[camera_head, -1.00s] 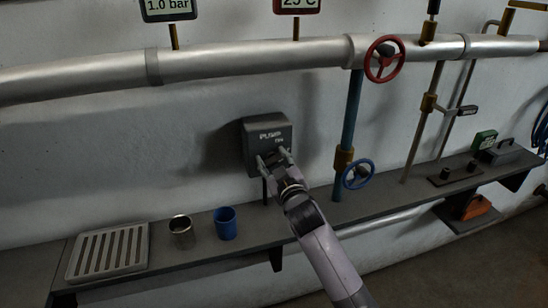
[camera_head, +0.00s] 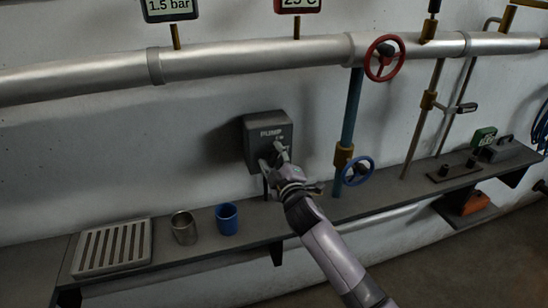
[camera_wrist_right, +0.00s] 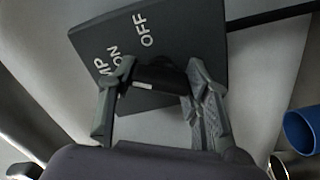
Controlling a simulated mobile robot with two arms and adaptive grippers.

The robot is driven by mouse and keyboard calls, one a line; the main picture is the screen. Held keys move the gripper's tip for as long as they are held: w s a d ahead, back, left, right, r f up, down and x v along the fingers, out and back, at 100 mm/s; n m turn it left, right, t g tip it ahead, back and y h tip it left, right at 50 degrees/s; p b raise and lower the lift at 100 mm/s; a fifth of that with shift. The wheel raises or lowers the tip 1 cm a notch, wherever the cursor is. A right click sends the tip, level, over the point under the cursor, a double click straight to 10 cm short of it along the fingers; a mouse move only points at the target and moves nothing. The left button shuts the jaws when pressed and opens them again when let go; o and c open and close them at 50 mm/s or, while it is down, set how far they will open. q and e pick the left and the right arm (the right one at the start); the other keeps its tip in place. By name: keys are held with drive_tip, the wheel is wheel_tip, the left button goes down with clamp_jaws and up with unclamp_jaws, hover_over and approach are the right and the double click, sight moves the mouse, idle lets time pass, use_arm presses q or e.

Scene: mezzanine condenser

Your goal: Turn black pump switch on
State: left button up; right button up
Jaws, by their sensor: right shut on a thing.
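The black pump switch is a dark box (camera_head: 268,130) on the wall, lettered PUMP. In the right wrist view the box (camera_wrist_right: 185,25) shows ON and OFF lettering beside a black knob (camera_wrist_right: 165,76) with a short white mark on its ON side. My right gripper (camera_head: 276,160) is at the lower front of the box. In the wrist view my right gripper (camera_wrist_right: 160,66) has one finger on each side of the knob and is shut on it. My left gripper is not in view.
A display (camera_head: 168,8) above the pipe reads 1.5 bar. A shelf (camera_head: 265,235) below carries a slotted tray (camera_head: 112,246), a metal cup (camera_head: 184,228) and a blue cup (camera_head: 227,219). A blue valve wheel (camera_head: 358,171) is right of my gripper; a red wheel (camera_head: 385,58) is higher.

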idle(0.4)
drive_tip(key=o, duration=1.2)
drive_tip(key=v, duration=1.2)
